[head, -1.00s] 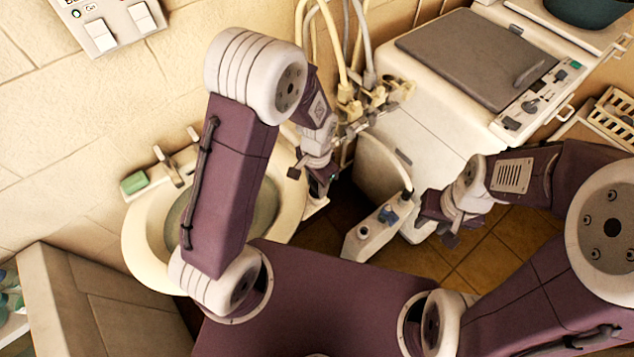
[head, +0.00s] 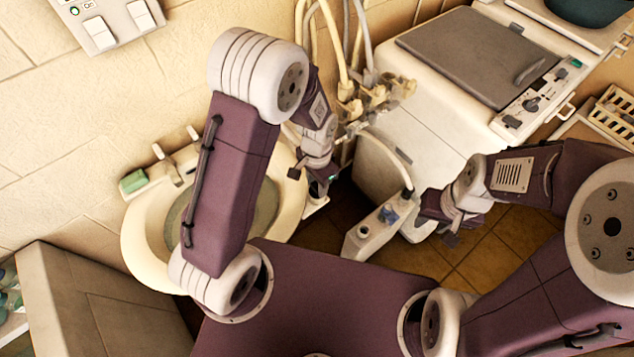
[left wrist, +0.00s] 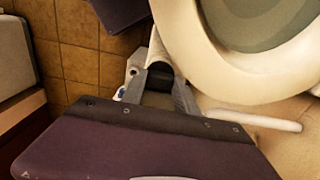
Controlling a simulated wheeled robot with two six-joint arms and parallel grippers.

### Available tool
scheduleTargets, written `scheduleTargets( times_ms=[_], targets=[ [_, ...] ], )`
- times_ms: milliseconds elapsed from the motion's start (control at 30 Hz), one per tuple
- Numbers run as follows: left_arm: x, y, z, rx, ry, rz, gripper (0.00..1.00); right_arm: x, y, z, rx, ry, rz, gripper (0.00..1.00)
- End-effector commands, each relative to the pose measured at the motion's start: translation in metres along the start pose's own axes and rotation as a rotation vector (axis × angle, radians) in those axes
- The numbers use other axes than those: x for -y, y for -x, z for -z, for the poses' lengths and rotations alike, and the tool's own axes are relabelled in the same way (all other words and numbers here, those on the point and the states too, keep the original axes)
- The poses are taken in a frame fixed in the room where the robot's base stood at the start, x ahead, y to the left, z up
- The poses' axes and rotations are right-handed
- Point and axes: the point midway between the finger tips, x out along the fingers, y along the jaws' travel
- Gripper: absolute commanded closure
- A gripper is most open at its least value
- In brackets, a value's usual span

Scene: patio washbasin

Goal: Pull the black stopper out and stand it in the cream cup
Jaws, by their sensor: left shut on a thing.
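My left gripper (head: 322,184) is past the right rim of the cream washbasin (head: 138,250). In the left wrist view its fingers (left wrist: 158,84) are shut on a small dark thing, which looks like the black stopper (left wrist: 160,73). Most of the stopper is hidden between the fingers. A pale piece shows just beyond it, but I cannot tell whether this is the cream cup. I cannot make out the cup in the head view. My right gripper (head: 438,216) is over the tiled floor, right of a white box; its fingers are too unclear to judge.
The white box (head: 366,236) with a blue knob and hose stands between my grippers. Hoses and taps (head: 365,95) hang behind the left one. A white machine (head: 425,125) fills the back right. A green soap bar (head: 133,181) lies at the basin's back left.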

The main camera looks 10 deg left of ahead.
Motion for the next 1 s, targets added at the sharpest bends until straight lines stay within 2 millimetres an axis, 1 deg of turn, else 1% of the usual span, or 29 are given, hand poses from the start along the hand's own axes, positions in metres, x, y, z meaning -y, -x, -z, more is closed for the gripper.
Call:
scheduleTargets(
  times_ms=[133,167,200,467,567,1000],
  targets=[
    [0.000,-0.004,0.000,0.000,0.000,0.000,1.00,0.000,-0.003,0.000,0.000,0.000,0.000,0.64],
    [0.000,-0.003,0.000,0.000,0.000,0.000,0.59,0.000,-0.002,0.000,0.000,0.000,0.000,0.64],
    [0.000,-0.003,0.000,0.000,0.000,0.000,0.55,0.000,-0.002,0.000,0.000,0.000,0.000,0.64],
    [0.000,-0.003,0.000,0.000,0.000,0.000,0.55,0.000,-0.002,0.000,0.000,0.000,0.000,0.64],
    [0.000,0.001,0.000,0.000,0.000,0.000,0.55,0.000,0.002,0.000,0.000,0.000,0.000,0.64],
    [0.000,0.045,0.000,-0.001,0.000,0.000,0.55,0.001,0.042,0.004,0.000,0.000,0.000,0.64]
  ],
)
